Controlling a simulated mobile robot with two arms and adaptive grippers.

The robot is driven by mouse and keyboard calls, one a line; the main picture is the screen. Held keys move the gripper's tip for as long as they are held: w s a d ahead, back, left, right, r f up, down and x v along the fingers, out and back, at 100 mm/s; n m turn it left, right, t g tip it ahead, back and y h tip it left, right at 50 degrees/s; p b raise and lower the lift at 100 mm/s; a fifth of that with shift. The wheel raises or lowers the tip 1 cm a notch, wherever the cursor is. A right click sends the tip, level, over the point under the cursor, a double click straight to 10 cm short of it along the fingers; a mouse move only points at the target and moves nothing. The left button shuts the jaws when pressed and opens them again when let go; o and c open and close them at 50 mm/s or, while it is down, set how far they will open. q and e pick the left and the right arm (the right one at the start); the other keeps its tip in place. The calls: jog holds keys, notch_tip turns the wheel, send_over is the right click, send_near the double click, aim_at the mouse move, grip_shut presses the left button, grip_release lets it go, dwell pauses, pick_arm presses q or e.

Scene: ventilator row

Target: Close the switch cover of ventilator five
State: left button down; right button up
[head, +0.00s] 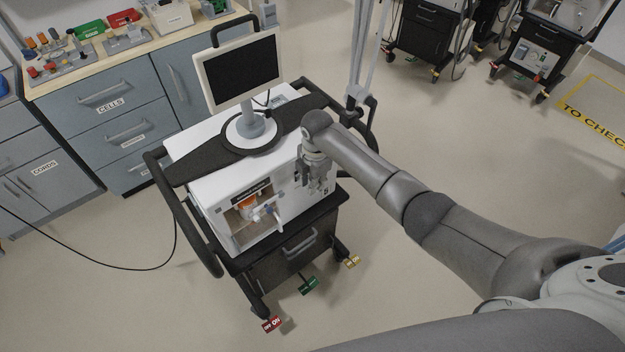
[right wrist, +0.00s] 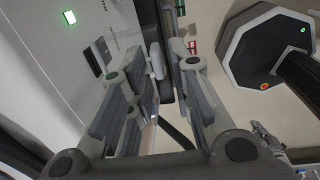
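The ventilator (head: 186,153) is a white box on a black wheeled cart, with a monitor on top; I cannot read its number. My right gripper (head: 318,186) points down close beside the ventilator's right-hand face in the head view. In the right wrist view my right gripper (right wrist: 160,85) has its two fingers apart. A pale rounded tab (right wrist: 155,62) shows between them, possibly the switch cover; whether a finger touches it is unclear. The white panel (right wrist: 75,50) with a green light lies to the left. My left gripper is not in view.
The ventilator's front has an open compartment (head: 247,207) with an orange and white part. Cart handles (head: 181,220) stick out at the sides.

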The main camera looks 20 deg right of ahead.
grip_shut()
jog(key=shift+f, duration=0.1)
jog(key=f+t+y+b, duration=0.2)
jog(key=f+t+b, duration=0.1)
jog(key=t+b, duration=0.2)
jog(key=w+f+t+y+b, duration=0.1)
jog(key=t+b, duration=0.4)
jog(key=b, duration=0.5)
jog(key=w+f+t+y+b, duration=0.1)
jog(key=f+t+y+b, duration=0.1)
jog(key=f+t+b, duration=0.3)
jog(key=shift+a+y+b, duration=0.35)
jog(key=shift+y+b, duration=0.05)
jog(key=shift+b, duration=0.95)
jog(key=shift+w+a+r+t+y+b, duration=0.1)
jog(key=shift+w+t+y+b, duration=0.15)
jog(key=shift+t+b, duration=0.65)
jog(key=shift+g+b, duration=0.3)
